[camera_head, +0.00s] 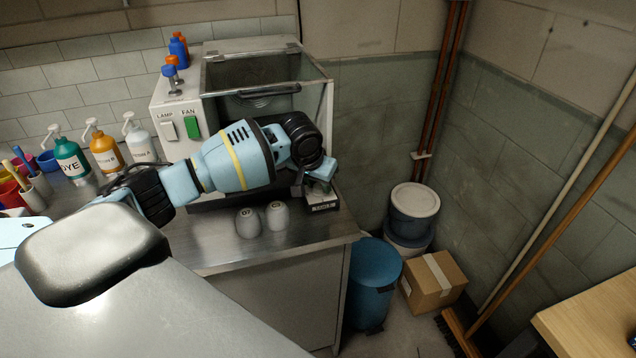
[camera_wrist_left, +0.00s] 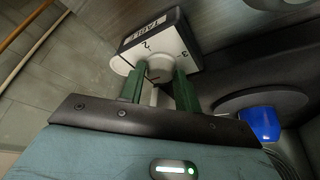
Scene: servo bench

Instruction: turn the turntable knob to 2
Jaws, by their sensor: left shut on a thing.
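The turntable control (camera_head: 321,203) is a small dark box with a pale face at the bench's right front corner. In the left wrist view its label reads TABLE, and the white dial face (camera_wrist_left: 163,44) shows the numbers 2 and 3. My left gripper (camera_head: 319,180) is at this box. In the wrist view its two green fingers (camera_wrist_left: 160,82) are shut on the pale knob (camera_wrist_left: 154,73), one on each side. The fingers hide part of the dial. My right gripper is not in view.
Two grey cups (camera_head: 248,222) stand on the bench left of the box. Behind my arm is a glass-fronted cabinet (camera_head: 265,75) with LAMP and FAN switches (camera_head: 192,128). Bottles (camera_head: 105,152) stand at the left. A blue bin (camera_head: 374,283) and a carton (camera_head: 433,283) are on the floor.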

